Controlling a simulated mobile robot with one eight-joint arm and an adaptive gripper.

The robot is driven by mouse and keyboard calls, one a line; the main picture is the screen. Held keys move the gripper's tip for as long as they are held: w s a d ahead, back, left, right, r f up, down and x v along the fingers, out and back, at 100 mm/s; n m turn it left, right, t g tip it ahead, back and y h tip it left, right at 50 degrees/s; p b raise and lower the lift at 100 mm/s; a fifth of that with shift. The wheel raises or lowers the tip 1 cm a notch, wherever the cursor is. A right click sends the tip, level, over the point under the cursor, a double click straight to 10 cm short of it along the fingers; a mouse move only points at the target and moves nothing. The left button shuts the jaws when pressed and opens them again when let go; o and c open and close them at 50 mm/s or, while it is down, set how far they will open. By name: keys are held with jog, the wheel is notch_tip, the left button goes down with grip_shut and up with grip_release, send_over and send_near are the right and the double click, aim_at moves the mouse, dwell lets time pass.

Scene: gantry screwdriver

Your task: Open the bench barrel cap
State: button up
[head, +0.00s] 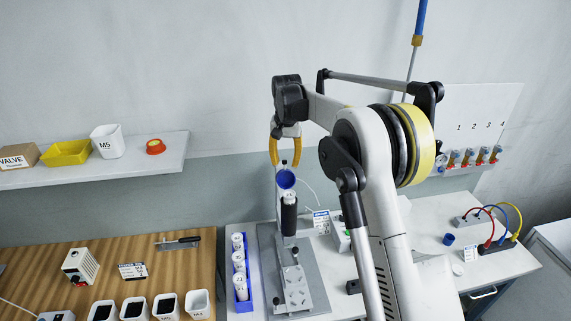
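A blue round cap or disc (286,179) sits at the top of the upright unit on the bench, above a black cylinder (289,216). I cannot tell for certain whether this is the barrel cap or whether it is open or shut. My gripper (285,164), with two curved yellow fingers pointing down, is just above the blue disc. The fingers are spread, with a gap between their tips, and a small pale part shows in that gap. I see no clear contact with the disc.
A blue rack (248,298) with white-topped containers stands left of the grey base plate (316,292). A small dark-blue cup (449,239) and coloured cables (490,226) are at right. The shelf (120,168) is at left. My arm hides the bench's middle.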

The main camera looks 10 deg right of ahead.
notch_tip(320, 180, up, 11)
jog(key=s, duration=0.1)
jog(key=shift+c, duration=0.4)
